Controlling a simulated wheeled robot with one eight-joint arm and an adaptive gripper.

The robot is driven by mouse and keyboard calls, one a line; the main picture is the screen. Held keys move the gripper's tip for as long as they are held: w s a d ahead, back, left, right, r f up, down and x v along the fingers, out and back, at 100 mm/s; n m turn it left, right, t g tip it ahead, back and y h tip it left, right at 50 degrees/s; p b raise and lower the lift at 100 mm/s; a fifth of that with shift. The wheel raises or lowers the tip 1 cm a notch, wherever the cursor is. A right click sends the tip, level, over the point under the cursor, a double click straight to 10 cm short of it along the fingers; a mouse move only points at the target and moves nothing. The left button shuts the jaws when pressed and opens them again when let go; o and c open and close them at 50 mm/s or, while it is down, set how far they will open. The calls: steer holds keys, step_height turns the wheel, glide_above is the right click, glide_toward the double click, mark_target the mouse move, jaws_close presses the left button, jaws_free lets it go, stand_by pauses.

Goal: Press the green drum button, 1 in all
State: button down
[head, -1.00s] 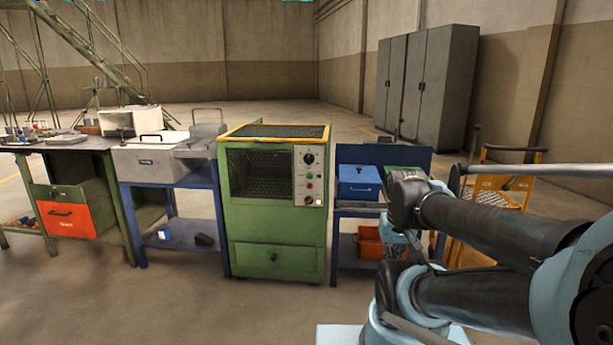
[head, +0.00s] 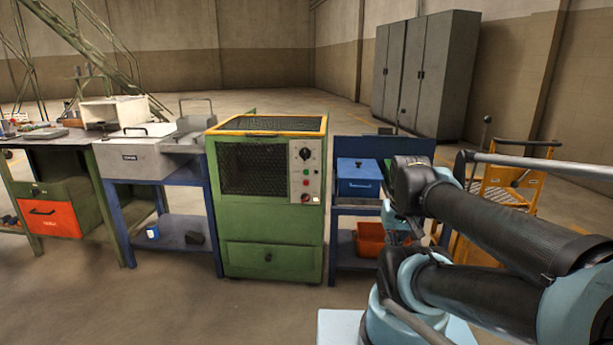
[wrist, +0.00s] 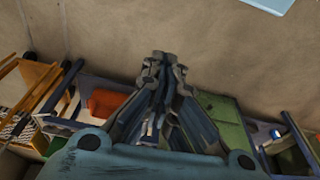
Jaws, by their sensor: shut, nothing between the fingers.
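The green furnace cabinet (head: 272,238) stands in the middle of the head view, with a pale control panel (head: 296,185) at the right of its front. The panel has a black knob (head: 305,154) on top and small buttons below. The head view does not show my fingers clearly. The buttons do not show in the wrist view.
A blue stand with a blue box (head: 358,180) and an orange bin (head: 370,238) is right of the cabinet. An orange trolley (head: 505,190) stands farther right. A white basin (head: 140,157) and a workbench with an orange drawer (head: 50,218) are left. The floor in front is clear.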

mark_target(306, 172)
steer(key=w+a+r+n+t+y, duration=0.15)
steer(key=w+a, duration=0.25)
steer(key=w, duration=0.5)
steer(key=w+a+r+t+y, duration=0.1)
steer(key=w+a+r, duration=0.1)
steer(key=w+a, duration=0.5)
steer(key=w+a+r+n+t+y, duration=0.1)
steer(key=w+a+t+y, duration=0.1)
steer(key=w, duration=1)
steer(key=w+a+f+t+y, duration=0.1)
steer(key=w+a+f, duration=0.3)
steer(key=w+a, duration=0.3)
steer(key=w+a+f+n+t+y, duration=0.1)
steer(key=w+a+f+t, duration=0.1)
steer(key=w+a+f, duration=0.2)
steer(key=w+a, duration=0.3)
steer(key=w, duration=0.4)
steer(key=shift+w+y, duration=0.2)
steer(key=shift+y, duration=0.15)
steer(key=shift+w+n, duration=0.1)
steer(key=shift+n, duration=0.15)
steer(key=shift+w+d, duration=0.2)
steer(key=shift+w, duration=4.1)
steer(key=shift+w, duration=0.1)
steer(key=shift+w+r, duration=0.1)
steer(key=shift+w, duration=0.2)
